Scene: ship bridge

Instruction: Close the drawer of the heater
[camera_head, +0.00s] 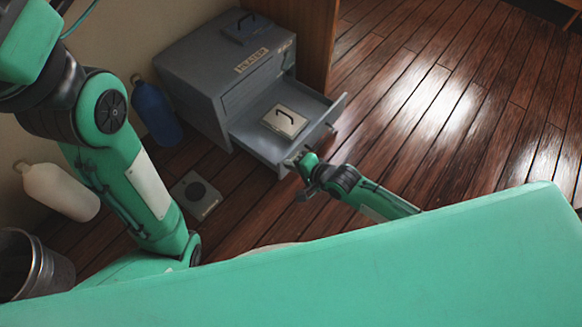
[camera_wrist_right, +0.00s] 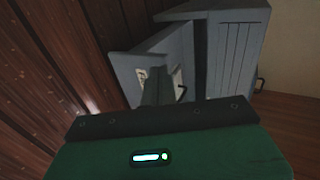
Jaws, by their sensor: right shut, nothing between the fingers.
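The grey heater (camera_head: 195,80) stands on the floor against the wall in the head view, with a "HEATER" label on its top edge. Its drawer (camera_head: 246,140) is pulled out toward the lower right. A pale square lid-like piece with a dark handle (camera_head: 284,121) lies in the drawer. My right gripper (camera_head: 302,157) is shut and empty at the drawer's front panel; I cannot tell whether it touches it. The right wrist view shows the heater (camera_wrist_right: 237,45) and the open drawer's front (camera_wrist_right: 125,72). My left arm comes in from the left, its gripper hidden.
A blue bottle (camera_head: 155,112) stands left of the heater. A white bottle (camera_head: 62,191) and a metal bin (camera_head: 38,268) are farther left. A small grey plate (camera_head: 196,195) lies on the floor. The wooden floor (camera_head: 430,110) at right is clear.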

